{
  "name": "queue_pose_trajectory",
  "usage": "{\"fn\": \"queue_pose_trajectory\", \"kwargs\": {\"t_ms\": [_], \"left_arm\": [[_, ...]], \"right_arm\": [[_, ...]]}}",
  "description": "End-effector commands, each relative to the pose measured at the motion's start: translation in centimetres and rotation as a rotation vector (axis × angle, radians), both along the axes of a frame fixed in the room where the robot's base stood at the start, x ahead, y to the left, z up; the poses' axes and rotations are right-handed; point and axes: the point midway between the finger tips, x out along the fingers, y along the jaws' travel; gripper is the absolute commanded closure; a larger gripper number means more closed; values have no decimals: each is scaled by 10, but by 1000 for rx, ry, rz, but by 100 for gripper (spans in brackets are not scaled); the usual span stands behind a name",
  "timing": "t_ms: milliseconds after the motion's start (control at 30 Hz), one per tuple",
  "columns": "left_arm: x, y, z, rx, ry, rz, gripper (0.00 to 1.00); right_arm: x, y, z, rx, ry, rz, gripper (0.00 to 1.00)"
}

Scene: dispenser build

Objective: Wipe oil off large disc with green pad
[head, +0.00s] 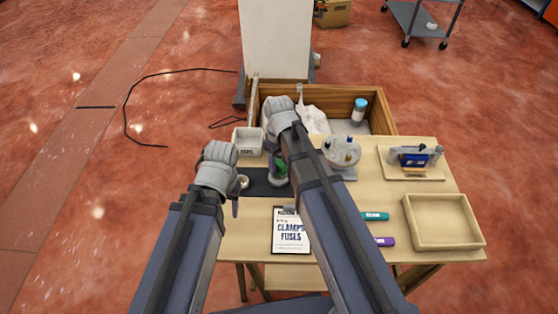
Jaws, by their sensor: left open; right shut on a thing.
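A pale round disc (278,181), the larger of two round pieces on the dark mat (258,188), lies just left of my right forearm. A green pad (281,167) is over this disc and covers part of it; I cannot tell whether they touch. My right gripper (274,159) is shut on the green pad, its fingers partly hidden by my arm. My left gripper (236,207) is open and empty, at the mat's left edge near the smaller round piece (243,181). I cannot make out oil on the disc.
A white labelled bin (247,141) stands behind the mat. A wooden crate (378,112) holds a blue-capped bottle (358,110). Right of my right arm are a round plate with small items (341,151), a device on a board (414,157) and an empty tray (443,222). A clipboard (290,231) lies in front.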

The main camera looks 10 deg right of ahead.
Motion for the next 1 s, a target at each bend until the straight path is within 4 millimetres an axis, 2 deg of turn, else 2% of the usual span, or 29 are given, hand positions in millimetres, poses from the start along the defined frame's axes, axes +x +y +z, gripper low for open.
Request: {"fn": "queue_pose_trajectory", "kwargs": {"t_ms": [200, 533, 833, 1000], "left_arm": [[0, 0, -2, 0, 0, 0, 50], [0, 0, -1, 0, 0, 0, 50], [0, 0, 0, 0, 0, 0, 50], [0, 0, 0, 0, 0, 0, 50]], "right_arm": [[-20, 4, -1, 0, 0, 1, 90], [-26, 5, -1, 0, 1, 1, 90], [-49, 10, 0, 0, 1, 1, 90], [-54, 12, 1, 0, 0, 0, 90]]}}
